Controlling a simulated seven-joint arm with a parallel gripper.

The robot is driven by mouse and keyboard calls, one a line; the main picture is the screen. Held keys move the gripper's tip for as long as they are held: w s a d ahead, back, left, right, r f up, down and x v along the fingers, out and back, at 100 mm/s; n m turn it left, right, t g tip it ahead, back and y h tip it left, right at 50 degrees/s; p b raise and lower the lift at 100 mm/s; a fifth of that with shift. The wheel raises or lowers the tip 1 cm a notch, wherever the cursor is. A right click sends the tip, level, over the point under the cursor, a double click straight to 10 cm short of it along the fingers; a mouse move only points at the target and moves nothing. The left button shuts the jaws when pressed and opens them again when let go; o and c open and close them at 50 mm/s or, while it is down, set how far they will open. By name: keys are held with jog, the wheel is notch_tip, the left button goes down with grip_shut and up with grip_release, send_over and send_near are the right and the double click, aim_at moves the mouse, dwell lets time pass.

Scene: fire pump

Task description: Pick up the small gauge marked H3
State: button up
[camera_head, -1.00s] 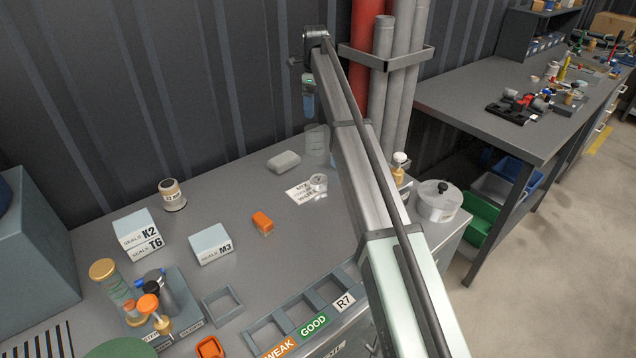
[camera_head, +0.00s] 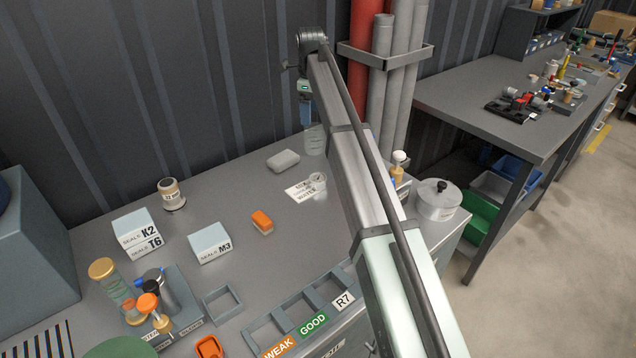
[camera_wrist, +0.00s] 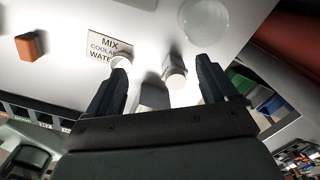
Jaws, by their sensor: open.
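No H3 marking is legible in these frames. A small round, pale, gauge-like piece (camera_head: 318,180) lies at the right end of a white card; it also shows in the wrist view (camera_wrist: 121,62), near the left fingertip. My gripper (camera_wrist: 162,66) is open above the bench with nothing held. A small cylinder with a pale round end (camera_wrist: 175,78) shows between the fingers, below them; I cannot tell whether it is marked.
The card (camera_head: 299,191) reads mix coolant water. A clear glass cylinder (camera_head: 314,140), grey block (camera_head: 283,161), orange block (camera_head: 262,222) and white-capped bottle (camera_head: 398,158) stand around. A lidded metal pot (camera_head: 437,203) is at the right. Divided trays (camera_head: 266,334) line the front.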

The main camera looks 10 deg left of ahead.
jog(key=s+d+n, duration=0.2)
jog(key=s+n, duration=0.3)
jog(key=s, duration=0.1)
jog(key=n, duration=2.7)
send_over(318, 179)
notch_tip(318, 179, down, 2)
notch_tip(318, 179, down, 14)
jog(key=shift+w+r, duration=0.1)
jog(key=shift+c, duration=0.3)
jog(key=c, duration=1.1)
jog(key=shift+c, duration=0.3)
